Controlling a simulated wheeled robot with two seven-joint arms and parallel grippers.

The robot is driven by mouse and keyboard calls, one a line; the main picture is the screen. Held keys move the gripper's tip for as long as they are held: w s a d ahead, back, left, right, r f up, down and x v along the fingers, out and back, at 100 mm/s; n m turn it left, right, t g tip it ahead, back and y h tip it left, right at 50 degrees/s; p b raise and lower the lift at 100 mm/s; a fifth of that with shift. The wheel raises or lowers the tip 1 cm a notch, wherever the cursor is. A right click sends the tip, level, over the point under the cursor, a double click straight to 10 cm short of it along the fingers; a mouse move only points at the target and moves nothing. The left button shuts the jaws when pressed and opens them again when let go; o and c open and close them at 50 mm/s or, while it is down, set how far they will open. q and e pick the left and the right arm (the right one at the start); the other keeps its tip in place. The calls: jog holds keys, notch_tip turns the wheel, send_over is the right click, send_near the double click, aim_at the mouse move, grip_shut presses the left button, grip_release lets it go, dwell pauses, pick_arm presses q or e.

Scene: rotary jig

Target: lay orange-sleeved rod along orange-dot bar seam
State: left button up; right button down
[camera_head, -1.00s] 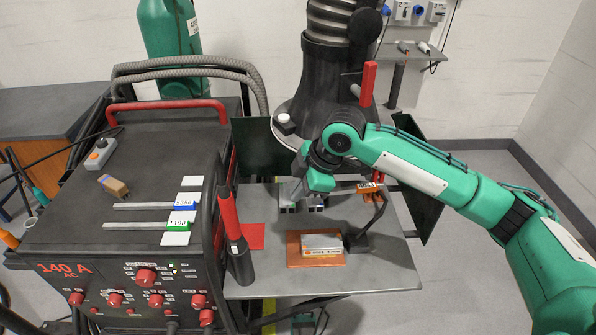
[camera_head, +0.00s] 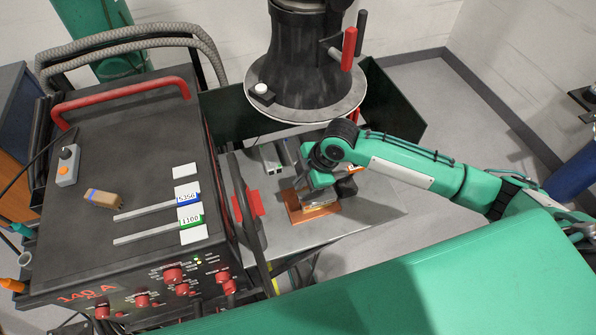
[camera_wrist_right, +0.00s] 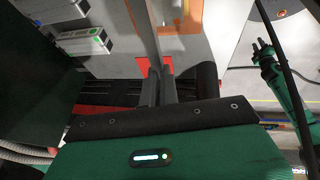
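My right gripper (camera_head: 308,182) is low over the orange-brown plate (camera_head: 297,215) on the metal table. In the right wrist view its fingers (camera_wrist_right: 160,88) are close together on a thin grey rod (camera_wrist_right: 146,30), which runs up out of the picture. The rod's orange sleeve is not clear now; the gripper and arm hide most of the rod in the head view. The pale bar pair (camera_head: 318,200) lies on the plate, partly covered by my gripper; it also shows beside the rod in the right wrist view (camera_wrist_right: 172,12). Its seam and orange dot cannot be made out.
The welding machine (camera_head: 110,250) stands left, with a blue-sleeved rod (camera_head: 188,193) and a green-sleeved rod (camera_head: 190,217) on top. Other grey bars (camera_head: 270,158) lie behind the plate. A dark column (camera_head: 308,60) rises behind. A red patch (camera_head: 245,203) lies left of the plate.

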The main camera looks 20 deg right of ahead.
aim_at(301, 201)
dwell(0.3)
jog(key=shift+f, duration=0.35)
jog(key=shift+f+b, duration=1.1)
jog(key=shift+f, duration=1.95)
jog(key=shift+p, duration=0.3)
jog(key=shift+f, duration=0.15)
